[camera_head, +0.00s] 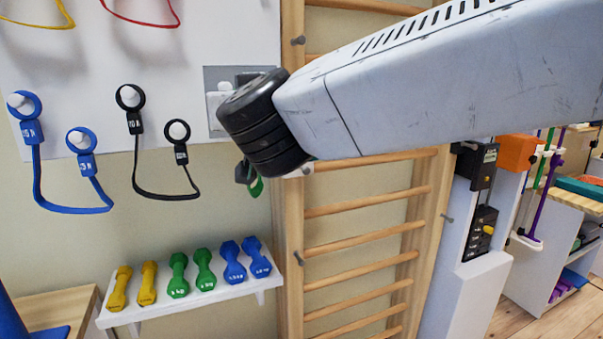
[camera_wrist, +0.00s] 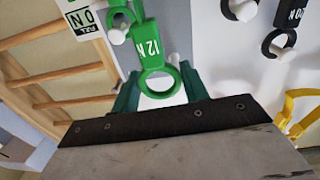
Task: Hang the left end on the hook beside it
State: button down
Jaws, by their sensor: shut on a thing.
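My gripper (camera_wrist: 160,92) has two dark green fingers, one on either side of a green ring end (camera_wrist: 145,83) of a band marked 12 N (camera_wrist: 151,40). It is shut on this end. Another green ring (camera_wrist: 119,16) lies up and left, close to a second white peg (camera_wrist: 116,36). In the head view my arm hides the gripper's tips; only a bit of green band (camera_head: 257,187) shows below. Whether the held ring touches the wall is unclear.
A blue band (camera_head: 72,209) and a black band (camera_head: 165,196) hang on pegs at left. A shelf (camera_head: 140,313) with coloured dumbbells is below. Wooden wall bars (camera_head: 365,210) stand right of the panel. A yellow band (camera_wrist: 290,110) shows right in the wrist view.

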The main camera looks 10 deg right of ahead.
aim_at(227, 88)
jog(key=shift+s+a+r, duration=0.2)
jog(key=shift+a+r, duration=0.7)
jog(key=shift+r, duration=0.1)
jog(key=shift+y, duration=0.4)
jog(key=shift+x, duration=1.25)
jog(key=shift+w, duration=0.35)
jog(key=shift+w+a+f, duration=0.1)
jog(key=shift+w, duration=0.25)
jog(key=shift+x, duration=1.65)
jog(key=shift+f, duration=0.35)
